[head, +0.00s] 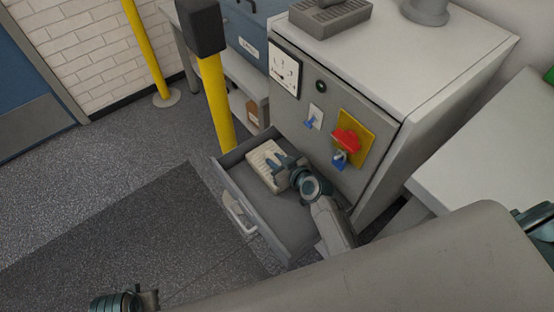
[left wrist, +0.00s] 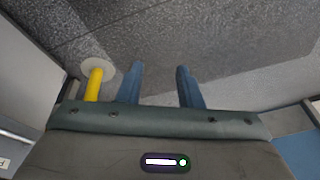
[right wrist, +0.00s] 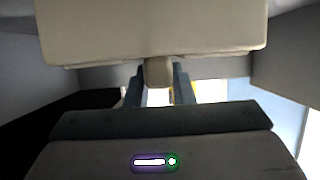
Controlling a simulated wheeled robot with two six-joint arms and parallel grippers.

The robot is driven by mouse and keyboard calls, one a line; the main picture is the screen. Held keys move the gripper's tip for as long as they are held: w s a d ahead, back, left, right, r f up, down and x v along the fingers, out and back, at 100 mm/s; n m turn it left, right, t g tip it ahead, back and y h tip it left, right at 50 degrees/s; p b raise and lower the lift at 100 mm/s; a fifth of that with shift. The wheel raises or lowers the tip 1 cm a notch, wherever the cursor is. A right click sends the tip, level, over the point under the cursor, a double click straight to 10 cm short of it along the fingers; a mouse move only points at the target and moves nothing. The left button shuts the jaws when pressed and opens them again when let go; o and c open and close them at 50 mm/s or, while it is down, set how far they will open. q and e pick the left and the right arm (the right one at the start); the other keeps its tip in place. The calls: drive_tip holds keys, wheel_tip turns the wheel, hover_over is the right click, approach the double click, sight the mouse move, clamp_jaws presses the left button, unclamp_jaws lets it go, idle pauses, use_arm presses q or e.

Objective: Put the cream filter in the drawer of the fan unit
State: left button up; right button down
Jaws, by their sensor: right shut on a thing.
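The cream filter (head: 266,163) is a ribbed block inside the open grey drawer (head: 236,190), near its back-left end in the head view. The drawer is pulled out of the grey fan unit (head: 340,105). My right gripper (head: 281,169) is shut on the filter's small tab, which shows between the fingers in the right wrist view (right wrist: 158,72). The filter's broad face (right wrist: 150,30) fills the top of that view. I cannot tell whether the filter rests on the drawer floor. My left gripper (left wrist: 159,70) is open and empty above the floor.
A yellow post (head: 215,100) with a dark top stands close to the drawer's back-left corner. A red switch (head: 346,141) on a yellow plate sits on the unit's front above the drawer. A light bench (head: 490,150) stands at the right.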

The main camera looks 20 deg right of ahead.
use_arm(q)
drive_tip(key=shift+r, duration=0.2)
use_arm(e)
drive_tip(key=c, duration=1.3)
unclamp_jaws()
use_arm(q)
drive_tip(key=shift+r, duration=0.2)
use_arm(e)
drive_tip(key=shift+o, duration=0.2)
drive_tip(key=shift+r, duration=0.1)
drive_tip(key=shift+s, duration=0.25)
drive_tip(key=v, duration=0.6)
drive_tip(key=shift+s+d+r, duration=0.1)
drive_tip(key=shift+s+r, duration=0.1)
drive_tip(key=shift+s, duration=0.05)
use_arm(q)
drive_tip(key=shift+a+f, duration=0.1)
drive_tip(key=shift+f, duration=0.45)
use_arm(e)
drive_tip(key=shift+s+d+r, duration=0.1)
drive_tip(key=shift+s+r, duration=0.05)
drive_tip(key=shift+s, duration=0.05)
